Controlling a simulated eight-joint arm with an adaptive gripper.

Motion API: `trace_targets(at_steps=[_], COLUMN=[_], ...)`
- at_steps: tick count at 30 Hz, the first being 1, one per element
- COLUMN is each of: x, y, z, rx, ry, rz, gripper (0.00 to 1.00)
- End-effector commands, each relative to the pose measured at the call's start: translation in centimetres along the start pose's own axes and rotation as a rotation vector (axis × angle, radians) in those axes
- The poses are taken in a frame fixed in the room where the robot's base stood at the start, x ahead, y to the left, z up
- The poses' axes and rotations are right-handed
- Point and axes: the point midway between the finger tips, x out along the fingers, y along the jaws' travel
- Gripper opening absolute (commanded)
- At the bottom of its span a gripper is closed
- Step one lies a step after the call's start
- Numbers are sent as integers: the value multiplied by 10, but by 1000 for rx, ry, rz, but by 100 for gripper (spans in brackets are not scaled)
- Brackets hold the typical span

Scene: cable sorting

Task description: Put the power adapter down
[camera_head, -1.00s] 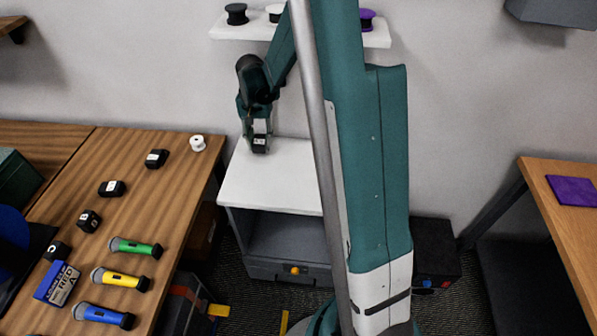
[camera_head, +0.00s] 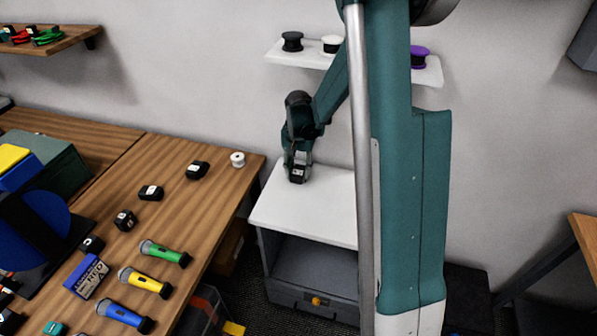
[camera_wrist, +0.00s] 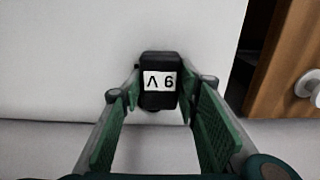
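The power adapter is a small black block with a white label reading 9V upside down in the wrist view (camera_wrist: 159,98). It also shows in the head view (camera_head: 298,174), over the back left part of a white cabinet top (camera_head: 325,205). My gripper (camera_head: 299,168) points down at it. In the wrist view, the green fingers of my gripper (camera_wrist: 160,92) sit on both sides of the adapter with their tips against it. I cannot tell for sure whether the adapter's underside touches the white top.
Left of the cabinet, a wooden table (camera_head: 205,210) carries several black adapters, green, yellow and blue microphones, and a white spool (camera_head: 237,159) near its edge. A white wall shelf (camera_head: 385,72) with spools hangs above the cabinet. Most of the cabinet top is clear.

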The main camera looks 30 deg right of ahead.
Motion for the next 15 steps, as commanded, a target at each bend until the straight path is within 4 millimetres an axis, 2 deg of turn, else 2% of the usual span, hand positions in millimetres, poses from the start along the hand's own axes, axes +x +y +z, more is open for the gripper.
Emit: trace_targets(at_steps=[1, 3, 15], x=[0, 0, -3], y=[0, 0, 0], z=[0, 0, 0], rx=[0, 0, 0], ry=[0, 0, 0], rz=[0, 0, 0], gripper=[39, 46, 46])
